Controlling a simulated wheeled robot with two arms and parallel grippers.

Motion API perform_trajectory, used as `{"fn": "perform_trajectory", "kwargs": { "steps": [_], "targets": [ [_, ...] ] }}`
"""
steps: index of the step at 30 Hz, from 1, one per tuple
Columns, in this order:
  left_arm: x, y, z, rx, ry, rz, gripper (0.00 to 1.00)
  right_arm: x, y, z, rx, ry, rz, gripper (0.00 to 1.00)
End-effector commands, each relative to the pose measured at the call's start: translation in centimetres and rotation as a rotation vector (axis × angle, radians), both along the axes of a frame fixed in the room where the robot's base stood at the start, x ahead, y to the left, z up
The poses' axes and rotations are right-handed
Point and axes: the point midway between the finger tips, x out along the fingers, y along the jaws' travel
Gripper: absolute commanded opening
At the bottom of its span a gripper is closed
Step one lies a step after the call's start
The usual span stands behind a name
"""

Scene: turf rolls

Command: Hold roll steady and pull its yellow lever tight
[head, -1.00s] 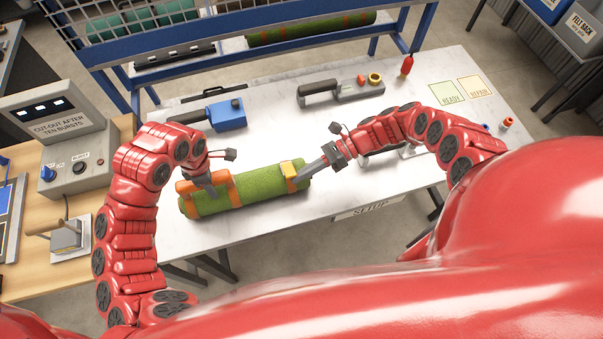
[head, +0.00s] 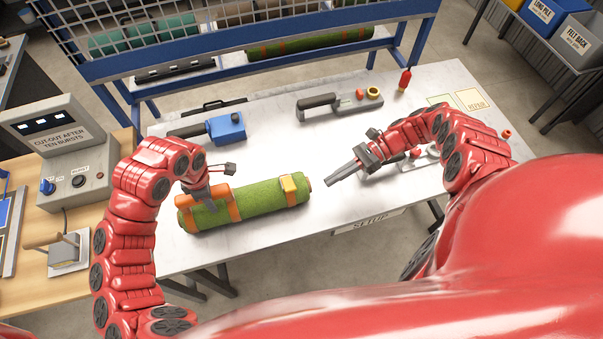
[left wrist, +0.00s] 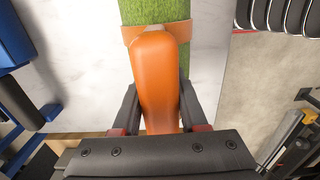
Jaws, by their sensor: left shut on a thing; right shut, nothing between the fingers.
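The green turf roll (head: 262,199) lies on the white table, with orange bands around it. An orange handle (left wrist: 157,75) fills the middle of the left wrist view, above the roll. My left gripper (head: 211,203) is shut on this handle at the roll's left end. The yellow lever (head: 294,187) sits on a band near the roll's right end and lies close against it. My right gripper (head: 328,183) is shut and empty, just right of the roll and apart from it. My left fingers partly hide the handle in the head view.
A blue tool (head: 226,129) and a grey tool with a dark handle (head: 338,106) lie behind the roll. A red bottle (head: 404,79) stands at the back right. A control box (head: 68,150) stands on the wooden bench at left.

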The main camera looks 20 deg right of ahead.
Motion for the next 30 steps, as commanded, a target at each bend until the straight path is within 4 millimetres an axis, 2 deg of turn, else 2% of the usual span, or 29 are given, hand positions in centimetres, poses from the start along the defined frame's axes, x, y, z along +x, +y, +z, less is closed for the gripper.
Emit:
{"fn": "perform_trajectory", "kwargs": {
  "steps": [11, 21, 25, 30],
  "targets": [
    [-0.2, 0.1, -0.3, 0.001, 0.007, 0.001, 0.0, 4.3, 0.4, 4.8, 0.132, -1.026, 0.531, 0.0],
    [-0.2, 0.1, -0.3, 0.001, 0.007, 0.001, 0.0, 7.3, 2.1, 9.7, 0.433, -1.922, 1.082, 0.0],
    [-0.2, 0.1, -0.3, 0.001, 0.007, 0.001, 0.0, 7.9, 2.7, 11.1, 0.562, -2.16, 1.238, 0.0],
    [-0.2, 0.1, -0.3, 0.001, 0.007, 0.001, 0.0, 8.3, 3.2, 12.1, 0.676, -2.334, 1.351, 0.0]
  ]
}}
